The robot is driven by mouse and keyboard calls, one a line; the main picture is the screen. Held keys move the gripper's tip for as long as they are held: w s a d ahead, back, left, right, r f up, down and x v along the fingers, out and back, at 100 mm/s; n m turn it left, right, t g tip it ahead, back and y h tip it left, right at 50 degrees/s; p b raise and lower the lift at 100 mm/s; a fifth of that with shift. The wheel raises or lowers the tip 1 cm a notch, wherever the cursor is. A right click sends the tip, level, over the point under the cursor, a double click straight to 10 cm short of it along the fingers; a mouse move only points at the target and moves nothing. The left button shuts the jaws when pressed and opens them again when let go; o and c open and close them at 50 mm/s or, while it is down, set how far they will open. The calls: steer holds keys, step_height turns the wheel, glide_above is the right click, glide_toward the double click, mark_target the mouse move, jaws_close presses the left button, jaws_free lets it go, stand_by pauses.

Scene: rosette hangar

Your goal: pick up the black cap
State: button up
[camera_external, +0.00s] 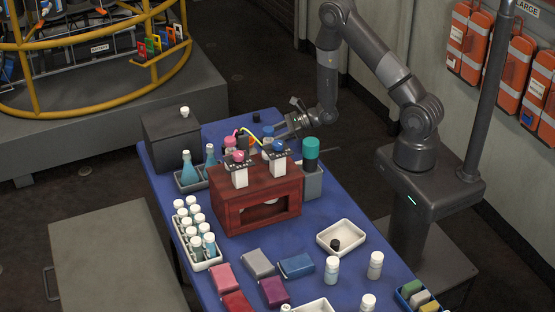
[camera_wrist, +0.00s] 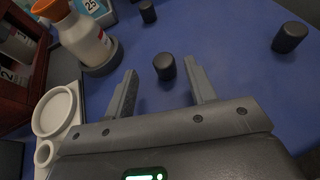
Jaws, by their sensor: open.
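A black cap (camera_wrist: 164,66) stands on the blue table top in the wrist view, between the fingertips of my gripper (camera_wrist: 160,78). The fingers are apart on both sides of it, with gaps, and do not touch it. A second black cap (camera_wrist: 289,37) stands to the right, and a third small dark one (camera_wrist: 148,12) is farther off at the top. In the external view my gripper (camera_external: 284,132) is low over the far part of the table, behind the red wooden stand. One black cap (camera_external: 256,117) shows there near the far edge; another (camera_external: 335,244) lies in a white tray.
A white bottle with an orange top (camera_wrist: 88,38) stands in a dark round base, close to the left finger. White round dishes (camera_wrist: 56,112) are at the left. The red wooden stand (camera_external: 228,210) blocks part of the external view. Bare table lies right of the fingers.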

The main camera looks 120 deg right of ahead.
mark_target(262, 138)
steer(key=x, duration=0.5)
steer(key=shift+s+d, duration=0.15)
steer(key=shift+d, duration=0.05)
steer(key=shift+c, duration=0.4)
steer(key=c, duration=1)
